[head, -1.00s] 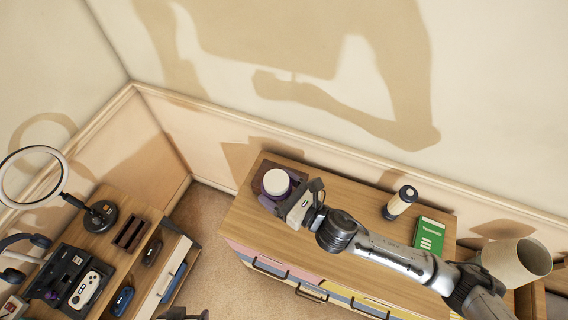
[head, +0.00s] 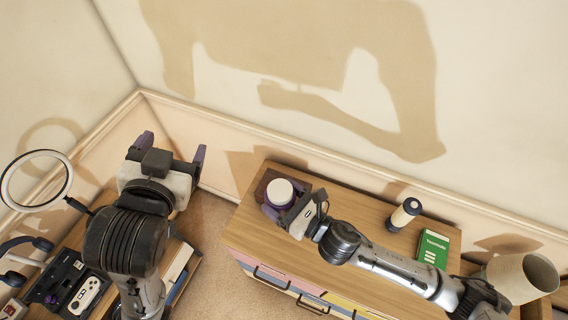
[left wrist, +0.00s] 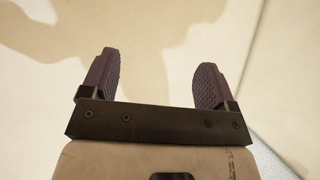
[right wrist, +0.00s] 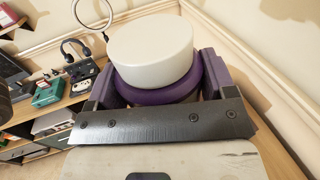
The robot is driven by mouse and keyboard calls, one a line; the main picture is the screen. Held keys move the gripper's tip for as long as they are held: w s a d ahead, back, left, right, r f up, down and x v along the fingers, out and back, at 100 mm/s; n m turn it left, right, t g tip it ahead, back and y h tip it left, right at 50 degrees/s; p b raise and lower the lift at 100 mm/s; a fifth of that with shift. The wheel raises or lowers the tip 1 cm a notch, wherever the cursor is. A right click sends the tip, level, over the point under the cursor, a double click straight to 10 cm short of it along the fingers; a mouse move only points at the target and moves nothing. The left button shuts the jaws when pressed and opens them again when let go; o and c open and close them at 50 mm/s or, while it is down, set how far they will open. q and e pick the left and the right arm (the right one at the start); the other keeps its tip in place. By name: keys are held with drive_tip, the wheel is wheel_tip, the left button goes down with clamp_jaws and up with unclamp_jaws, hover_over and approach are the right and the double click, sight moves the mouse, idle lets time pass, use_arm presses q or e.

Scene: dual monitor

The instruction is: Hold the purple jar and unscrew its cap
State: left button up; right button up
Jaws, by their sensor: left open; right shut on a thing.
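The purple jar (head: 270,211) stands upright at the left end of the wooden dresser, with its wide white cap (head: 280,193) on top. In the right wrist view the jar's purple rim (right wrist: 160,92) sits between the two fingers, below the white cap (right wrist: 150,50). My right gripper (head: 285,213) is shut on the jar from the right side; the jar's lower part is mostly hidden. My left gripper (head: 170,150) is raised at the left, open and empty, well apart from the jar. The left wrist view shows its fingers (left wrist: 155,80) spread, with only wall beyond.
On the dresser (head: 330,215) stand a cream cylinder with dark ends (head: 404,214) and a green box (head: 434,248). A lampshade (head: 520,278) is at the far right. A ring light (head: 68,180) and a handheld console (head: 88,295) are at the left desk. A floor gap separates desk and dresser.

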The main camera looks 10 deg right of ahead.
use_arm(q)
drive_tip(key=d+r+m+t+h, duration=0.15)
drive_tip(key=d+r, duration=0.25)
drive_tip(key=r, duration=0.4)
drive_tip(key=d+r+m+t, duration=0.3)
drive_tip(key=d+r, duration=0.2)
drive_tip(key=r, duration=0.4)
drive_tip(key=s+d+r+m+g+h, duration=0.1)
drive_tip(key=s+d+r+m+h, duration=0.2)
drive_tip(key=d+r+m+h, duration=0.6)
drive_tip(key=s+d+r+m+g+h, duration=0.2)
drive_tip(key=s+d+r+m+h, duration=0.15)
drive_tip(key=d+m+h, duration=0.65)
wheel_tip(320, 180, down, 4)
drive_tip(key=s+d+m+g+h, duration=0.1)
drive_tip(key=d+m+g, duration=0.1)
drive_tip(key=m+g, duration=1)
drive_tip(key=m+g+y, duration=0.5)
drive_tip(key=m+y, duration=1.9)
drive_tip(key=m, duration=0.3)
hover_over(284, 188)
wheel_tip(284, 188, down, 34)
drive_tip(key=shift+d+f, duration=0.1)
drive_tip(key=shift+d, duration=0.05)
drive_tip(key=shift+a+m+y, duration=0.2)
drive_tip(key=shift+m+y, duration=0.15)
drive_tip(key=shift+m, duration=0.1)
drive_tip(key=shift+f, duration=0.3)
drive_tip(key=shift+m, duration=0.3)
drive_tip(key=shift+f, duration=3.65)
